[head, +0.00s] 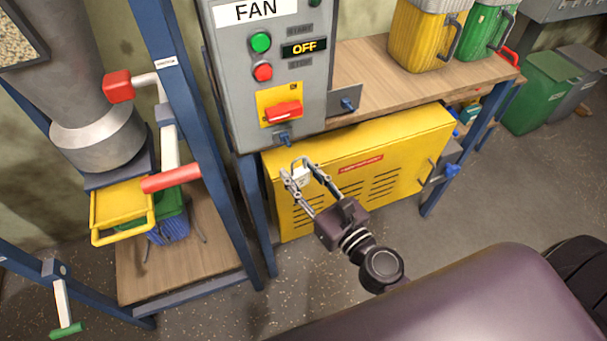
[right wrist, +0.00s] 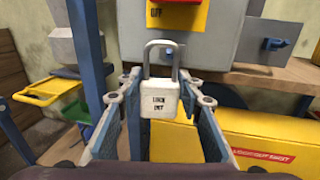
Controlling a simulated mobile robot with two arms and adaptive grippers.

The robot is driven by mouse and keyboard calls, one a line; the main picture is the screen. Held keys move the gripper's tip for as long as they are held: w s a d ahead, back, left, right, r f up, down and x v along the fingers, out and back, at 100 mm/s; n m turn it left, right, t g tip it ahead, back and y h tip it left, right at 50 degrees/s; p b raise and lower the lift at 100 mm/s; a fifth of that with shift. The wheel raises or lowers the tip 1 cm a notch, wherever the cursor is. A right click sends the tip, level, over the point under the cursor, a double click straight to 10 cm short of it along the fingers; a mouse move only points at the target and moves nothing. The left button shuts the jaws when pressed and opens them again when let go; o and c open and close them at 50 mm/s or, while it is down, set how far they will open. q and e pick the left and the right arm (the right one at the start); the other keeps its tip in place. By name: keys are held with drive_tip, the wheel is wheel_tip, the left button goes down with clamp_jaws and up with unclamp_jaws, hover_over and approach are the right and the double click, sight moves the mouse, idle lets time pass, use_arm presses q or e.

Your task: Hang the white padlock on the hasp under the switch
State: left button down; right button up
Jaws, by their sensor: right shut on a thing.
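My right gripper (head: 305,188) is shut on the white padlock (head: 300,177), just below the grey fan control box (head: 230,90). In the right wrist view the padlock (right wrist: 160,99) is upright between the fingers, its metal shackle pointing up and bearing dark lettering on its body. The red switch (head: 283,111) sits on a yellow plate on the box front. A small blue hasp (head: 284,138) sticks out at the box's lower edge under the switch. The shackle is below the hasp in the head view; whether they touch I cannot tell. My left gripper is not in view.
A second blue piece on a grey plate (head: 346,103) is right of the box. A yellow cabinet (head: 400,150) stands below the wooden bench (head: 375,75). Blue posts (head: 190,110) and a red-handled lever (head: 170,179) are at left. Yellow and green buckets stand on the bench.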

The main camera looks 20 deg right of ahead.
drive_tip(key=shift+w+r+p, duration=0.1)
drive_tip(key=shift+w+p, duration=0.3)
drive_tip(key=shift+w, duration=1.45)
use_arm(q)
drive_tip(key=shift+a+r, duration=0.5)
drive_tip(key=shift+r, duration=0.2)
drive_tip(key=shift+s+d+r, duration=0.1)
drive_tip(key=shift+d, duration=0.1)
drive_tip(key=shift+p, duration=0.3)
use_arm(e)
drive_tip(key=shift+w, duration=0.1)
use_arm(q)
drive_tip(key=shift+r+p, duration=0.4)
use_arm(e)
drive_tip(key=shift+w, duration=1.75)
